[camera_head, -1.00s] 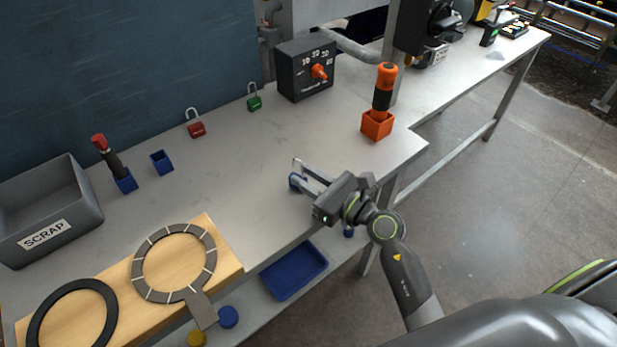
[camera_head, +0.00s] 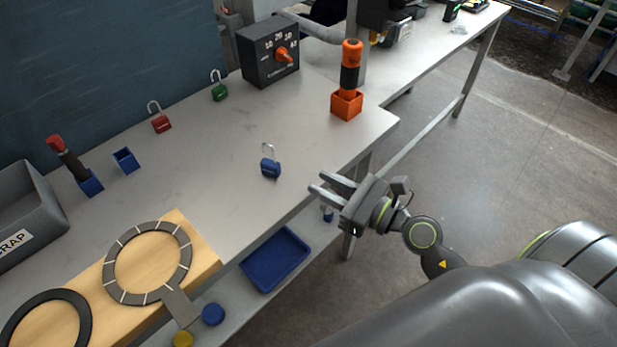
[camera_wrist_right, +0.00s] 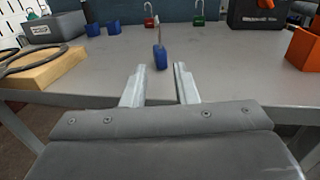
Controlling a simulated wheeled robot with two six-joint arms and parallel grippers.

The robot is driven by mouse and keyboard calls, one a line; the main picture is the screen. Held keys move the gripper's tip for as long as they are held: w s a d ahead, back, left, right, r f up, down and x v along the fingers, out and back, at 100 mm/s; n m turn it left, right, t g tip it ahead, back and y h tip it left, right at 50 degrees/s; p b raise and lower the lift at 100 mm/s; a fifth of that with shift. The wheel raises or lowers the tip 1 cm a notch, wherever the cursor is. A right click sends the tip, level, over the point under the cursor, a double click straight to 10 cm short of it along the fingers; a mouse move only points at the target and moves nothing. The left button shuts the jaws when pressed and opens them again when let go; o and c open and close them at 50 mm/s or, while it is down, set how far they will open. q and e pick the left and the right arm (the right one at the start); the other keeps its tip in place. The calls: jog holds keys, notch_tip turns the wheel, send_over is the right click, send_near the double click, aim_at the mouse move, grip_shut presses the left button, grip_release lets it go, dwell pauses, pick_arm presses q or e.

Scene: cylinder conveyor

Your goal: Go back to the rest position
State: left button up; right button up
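My right gripper (camera_head: 325,188) is open and empty, just off the front edge of the grey workbench (camera_head: 225,160). A blue padlock (camera_head: 270,167) stands on the bench with its shackle up, apart from the fingers. In the right wrist view the blue padlock (camera_wrist_right: 159,58) shows beyond the gap between the two open fingertips (camera_wrist_right: 160,68). My left gripper is in neither view.
A red padlock (camera_head: 161,123), a green padlock (camera_head: 219,90), a dial box (camera_head: 268,56) and an orange holder (camera_head: 346,105) stand on the bench. A wooden board (camera_head: 205,247) lies at the front left. A blue tray (camera_head: 274,261) sits on the lower shelf. Floor at right is clear.

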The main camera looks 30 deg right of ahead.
jog(key=shift+s+d, duration=0.2)
jog(key=shift+s, duration=0.2)
